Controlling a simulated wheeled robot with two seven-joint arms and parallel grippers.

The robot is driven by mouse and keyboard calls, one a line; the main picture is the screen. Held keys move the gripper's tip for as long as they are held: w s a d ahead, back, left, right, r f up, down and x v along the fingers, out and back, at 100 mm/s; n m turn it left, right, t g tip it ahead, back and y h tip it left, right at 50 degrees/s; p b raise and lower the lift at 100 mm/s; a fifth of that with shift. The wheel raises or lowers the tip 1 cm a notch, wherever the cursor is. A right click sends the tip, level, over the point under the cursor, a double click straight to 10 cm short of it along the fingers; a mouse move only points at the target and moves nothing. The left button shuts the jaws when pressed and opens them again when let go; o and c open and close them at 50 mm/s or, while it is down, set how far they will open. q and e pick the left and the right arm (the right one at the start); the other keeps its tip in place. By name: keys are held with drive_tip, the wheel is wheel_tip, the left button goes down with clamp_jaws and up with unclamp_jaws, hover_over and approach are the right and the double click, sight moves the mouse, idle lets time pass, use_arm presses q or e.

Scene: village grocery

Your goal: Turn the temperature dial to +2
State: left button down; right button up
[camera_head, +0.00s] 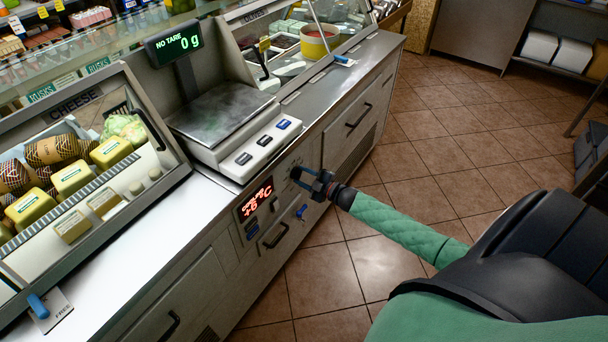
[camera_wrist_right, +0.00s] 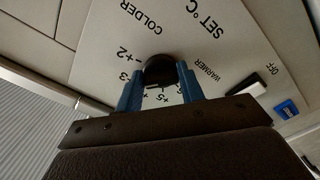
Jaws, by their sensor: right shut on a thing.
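In the right wrist view, the dark round temperature dial (camera_wrist_right: 158,68) sits on a pale panel (camera_wrist_right: 220,62) printed with "SET °C", "COLDER", "WARMER" and "OFF". A "+2" mark is just left of the dial, with other numbers below it, partly hidden. My right gripper (camera_wrist_right: 160,84) is shut on the dial, with a blue finger on each side. The dial's pointer setting cannot be read. In the head view, my right gripper (camera_head: 312,183) is at the counter front and mostly hides the dial. My left gripper is out of view.
A red lit display (camera_head: 256,199) in °C is beside the dial; its digit is blurred. A scale (camera_head: 215,118) stands on the counter above, near the cheese case (camera_head: 95,175). A blue item (camera_head: 301,211) is below the gripper. Tiled floor (camera_head: 455,130) is open to the right.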

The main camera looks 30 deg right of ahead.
use_arm(q)
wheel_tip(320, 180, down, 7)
drive_tip(key=p, duration=0.1)
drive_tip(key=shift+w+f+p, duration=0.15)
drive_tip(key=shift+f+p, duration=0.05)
drive_tip(key=shift+p, duration=0.1)
use_arm(e)
drive_tip(key=m, duration=0.7)
drive_tip(key=shift+a+r+m, duration=0.1)
drive_tip(key=shift+a+m, duration=0.05)
drive_tip(key=shift+m, duration=0.15)
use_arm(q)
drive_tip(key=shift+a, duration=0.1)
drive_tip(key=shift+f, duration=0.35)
